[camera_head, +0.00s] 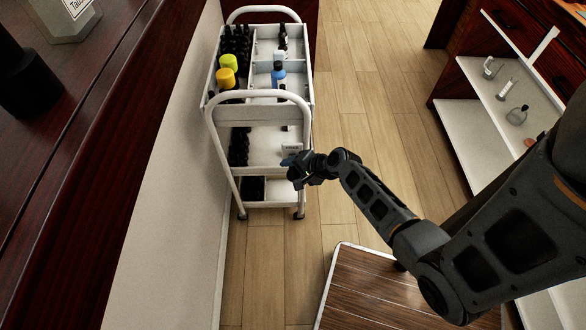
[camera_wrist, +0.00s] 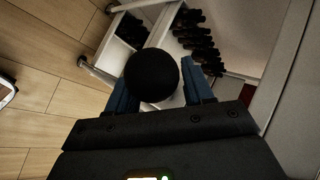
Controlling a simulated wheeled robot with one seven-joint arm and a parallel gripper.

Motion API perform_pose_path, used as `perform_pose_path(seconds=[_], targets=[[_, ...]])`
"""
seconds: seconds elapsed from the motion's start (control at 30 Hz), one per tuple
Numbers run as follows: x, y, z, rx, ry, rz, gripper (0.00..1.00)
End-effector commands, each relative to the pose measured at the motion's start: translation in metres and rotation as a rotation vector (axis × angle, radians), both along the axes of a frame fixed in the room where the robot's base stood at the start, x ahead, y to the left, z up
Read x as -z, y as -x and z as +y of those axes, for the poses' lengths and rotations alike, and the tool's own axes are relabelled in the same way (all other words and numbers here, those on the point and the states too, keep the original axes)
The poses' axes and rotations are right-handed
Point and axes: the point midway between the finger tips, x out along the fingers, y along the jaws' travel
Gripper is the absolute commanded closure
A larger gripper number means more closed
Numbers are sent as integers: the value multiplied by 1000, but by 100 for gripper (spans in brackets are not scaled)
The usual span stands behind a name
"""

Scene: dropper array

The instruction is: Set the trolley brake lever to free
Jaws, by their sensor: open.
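The white trolley (camera_head: 262,114) stands against the wall at upper middle in the head view. A small pale plate (camera_head: 291,149) with unreadable marks sits at its lower right front. My gripper (camera_head: 293,168) is beside this corner, just below the plate. In the wrist view my gripper (camera_wrist: 161,86) is open, with one blue finger on each side of a black round knob (camera_wrist: 153,74). The knob looks like the end of the brake lever. I cannot tell whether the fingers touch it. The lever's shaft and setting are hidden.
The trolley's top tray holds dark bottles, yellow-capped bottles (camera_head: 227,70) and a blue bottle (camera_head: 278,74). Dark bottles (camera_wrist: 198,40) stand on a lower shelf. A wood-topped platform (camera_head: 370,290) is at lower middle. Open shelving (camera_head: 480,110) stands right; wooden floor (camera_head: 355,110) lies between.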

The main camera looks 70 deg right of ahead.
Motion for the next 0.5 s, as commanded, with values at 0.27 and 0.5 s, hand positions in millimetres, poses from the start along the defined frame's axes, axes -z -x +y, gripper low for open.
perform_pose_path(seconds=[0.27, 0.5], targets=[[-20, 21, 5, -1, 2, 1, 48], [-45, 46, 10, 0, 1, 0, 48]])
